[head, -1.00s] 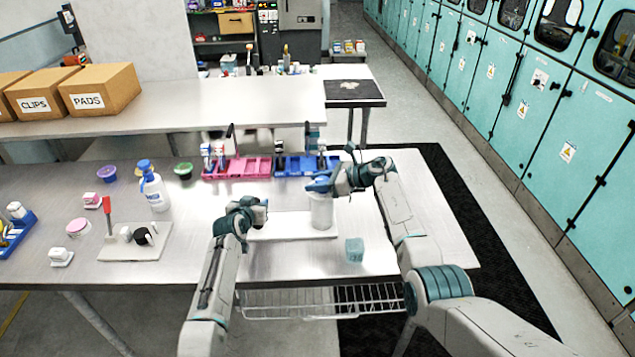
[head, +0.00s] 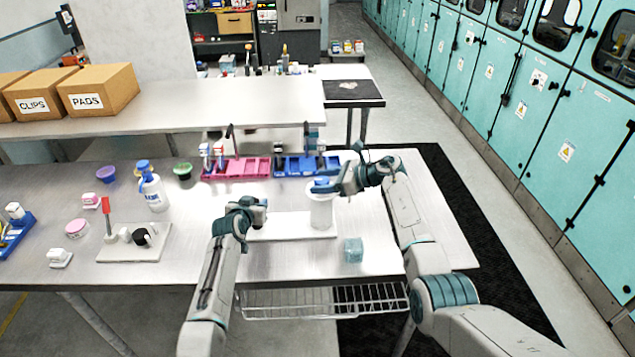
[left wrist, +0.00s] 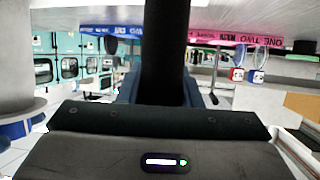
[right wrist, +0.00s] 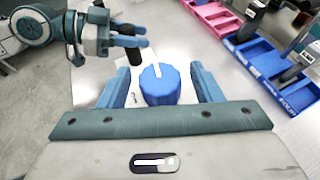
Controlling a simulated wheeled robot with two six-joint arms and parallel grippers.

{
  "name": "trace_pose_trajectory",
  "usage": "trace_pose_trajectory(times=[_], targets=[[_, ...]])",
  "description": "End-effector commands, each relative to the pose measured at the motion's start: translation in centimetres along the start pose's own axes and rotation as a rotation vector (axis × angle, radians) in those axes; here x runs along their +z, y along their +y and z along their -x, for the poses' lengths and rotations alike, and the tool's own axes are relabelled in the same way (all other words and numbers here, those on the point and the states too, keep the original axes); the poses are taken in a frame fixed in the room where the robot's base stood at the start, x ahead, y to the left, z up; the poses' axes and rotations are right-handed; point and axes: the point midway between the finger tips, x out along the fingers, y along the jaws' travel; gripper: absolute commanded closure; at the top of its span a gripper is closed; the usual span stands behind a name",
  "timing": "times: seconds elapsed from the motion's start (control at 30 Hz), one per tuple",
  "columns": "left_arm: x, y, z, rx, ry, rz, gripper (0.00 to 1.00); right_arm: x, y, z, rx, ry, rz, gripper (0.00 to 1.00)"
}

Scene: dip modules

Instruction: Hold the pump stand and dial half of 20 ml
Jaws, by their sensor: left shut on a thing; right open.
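The pump stand has a white base plate (head: 290,229) and an upright white cylinder (head: 320,214) at its right end. A blue dial (right wrist: 160,88) with a white pointer line tops it in the right wrist view. The line points away from my right gripper, tilted slightly left. My left gripper (head: 262,207) is shut on a black upright post (left wrist: 165,50), which fills the middle of the left wrist view. My right gripper (right wrist: 161,83) is open, with one blue finger on each side of the dial. Visible gaps separate the fingers from it. No volume scale is readable.
Pink (head: 240,168) and blue (head: 300,166) trays stand behind the stand. A translucent teal cube (head: 353,250) lies near the front right. A white bottle (head: 153,190) and a plate with a red-handled post (head: 135,240) are at left.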

Motion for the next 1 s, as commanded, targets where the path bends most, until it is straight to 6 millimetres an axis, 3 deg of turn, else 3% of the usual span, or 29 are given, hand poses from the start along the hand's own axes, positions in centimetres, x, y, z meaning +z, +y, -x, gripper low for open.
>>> trace_pose_trajectory(times=[0.2,0.4,0.6,0.97,1.0], targets=[[0.0,0.0,0.0,0.000,0.000,0.001,1.00,-0.1,0.0,5.0,-0.003,0.002,0.002,0.41],[0.0,0.0,0.0,0.000,0.000,0.001,1.00,-0.1,0.0,8.3,-0.001,0.001,0.001,0.41],[0.0,0.0,0.0,0.000,0.000,0.000,1.00,-0.1,0.1,9.6,0.001,0.001,-0.001,0.41],[0.0,0.0,0.0,0.000,0.000,0.000,1.00,-0.1,0.1,9.6,0.001,0.001,-0.001,0.41],[0.0,0.0,0.0,0.000,0.000,0.000,0.60,-0.1,0.1,9.6,0.001,0.001,-0.001,0.41]])
